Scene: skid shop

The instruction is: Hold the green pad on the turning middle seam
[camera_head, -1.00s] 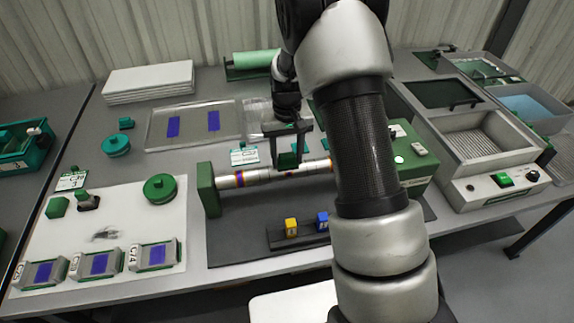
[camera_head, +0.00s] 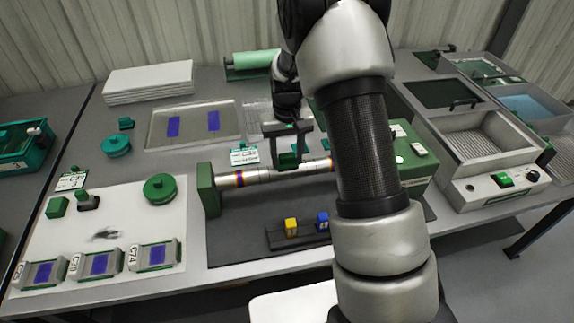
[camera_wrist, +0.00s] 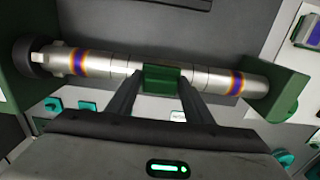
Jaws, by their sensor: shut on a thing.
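A silvery segmented tube (camera_head: 258,176) lies level between a green end block (camera_head: 205,188) and a green drive box on the right. In the wrist view the tube (camera_wrist: 205,78) shows a purple-orange heat band near each end and several thin seams. My gripper (camera_head: 288,150) is above the middle of the tube, shut on the green pad (camera_head: 288,160). In the wrist view the green pad (camera_wrist: 161,78) sits between my fingertips (camera_wrist: 160,82), over the tube's middle. It looks pressed against the tube, covering the surface under it. Whether the tube turns cannot be told.
A dark rack with a yellow block (camera_head: 291,226) and a blue block (camera_head: 322,222) stands in front of the tube. A white mat (camera_head: 120,220) with green parts lies left. A tank unit (camera_head: 490,150) stands right. My arm hides part of the drive box.

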